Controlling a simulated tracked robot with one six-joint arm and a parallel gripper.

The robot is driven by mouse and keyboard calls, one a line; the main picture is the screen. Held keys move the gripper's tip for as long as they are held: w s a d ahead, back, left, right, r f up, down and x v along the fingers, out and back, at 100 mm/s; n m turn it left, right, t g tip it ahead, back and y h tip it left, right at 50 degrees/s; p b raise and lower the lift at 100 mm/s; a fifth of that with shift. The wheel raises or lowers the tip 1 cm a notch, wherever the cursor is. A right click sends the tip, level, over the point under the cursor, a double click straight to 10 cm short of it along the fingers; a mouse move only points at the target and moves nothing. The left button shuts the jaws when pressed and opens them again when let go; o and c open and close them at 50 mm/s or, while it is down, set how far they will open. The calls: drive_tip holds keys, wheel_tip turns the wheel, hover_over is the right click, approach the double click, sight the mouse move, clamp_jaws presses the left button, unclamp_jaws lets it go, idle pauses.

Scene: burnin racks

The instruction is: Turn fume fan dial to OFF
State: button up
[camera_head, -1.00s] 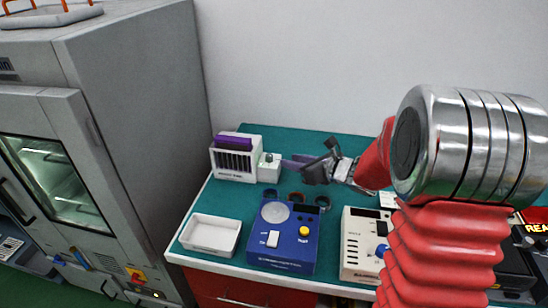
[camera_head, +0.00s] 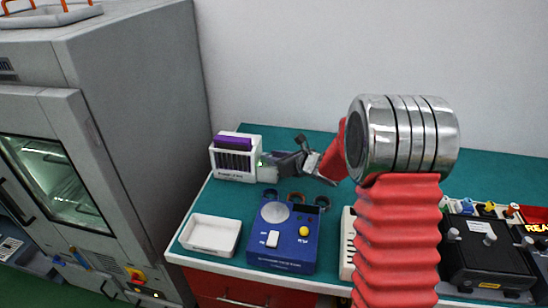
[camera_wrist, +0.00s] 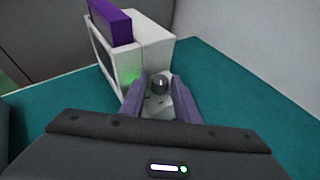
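The fume fan (camera_head: 228,172) is a white box with a slotted front and a purple block on top, at the back left of the bench. It also shows in the wrist view (camera_wrist: 150,50). A small pale box at its right side carries the round grey dial (camera_wrist: 160,82). My gripper (camera_head: 270,160) is at that small box, its jaws pointing left. In the wrist view its two purple-grey fingers (camera_wrist: 160,90) are open, one on each side of the dial. I cannot tell whether they touch it. The dial's markings are not readable, and the gripper hides it in the head view.
In front stand a white tray (camera_head: 188,248), a blue device (camera_head: 268,258) with a round plate and yellow knob, and several dark rings (camera_head: 297,198). A black device (camera_head: 490,262) stands right. A large grey cabinet (camera_head: 150,110) rises at left. The teal bench behind is clear.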

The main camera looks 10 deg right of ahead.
drive_tip(key=shift+c, duration=0.4)
drive_tip(key=c, duration=0.6)
drive_tip(key=shift+d, duration=0.35)
clamp_jaws()
drive_tip(key=shift+a, duration=0.25)
drive_tip(key=shift+w+n+g+y, duration=0.1)
drive_tip(key=shift+n+g+y, duration=0.2)
drive_tip(key=shift+n+y, duration=0.25)
drive_tip(key=n+g+y, duration=0.3)
drive_tip(key=n, duration=0.1)
drive_tip(key=shift+w+d+g, duration=0.2)
drive_tip(key=shift+w+g, duration=0.05)
drive_tip(key=shift+g, duration=0.05)
drive_tip(key=shift+w+n+g+y, duration=0.15)
drive_tip(key=shift+n+g+y, duration=0.5)
drive_tip(key=shift+n+g, duration=0.55)
drive_tip(key=shift+w+n+g+y, duration=0.1)
drive_tip(key=shift+n+g+y, duration=0.5)
drive_tip(key=shift+n+g, duration=0.55)
drive_tip(key=shift+g, duration=0.35)
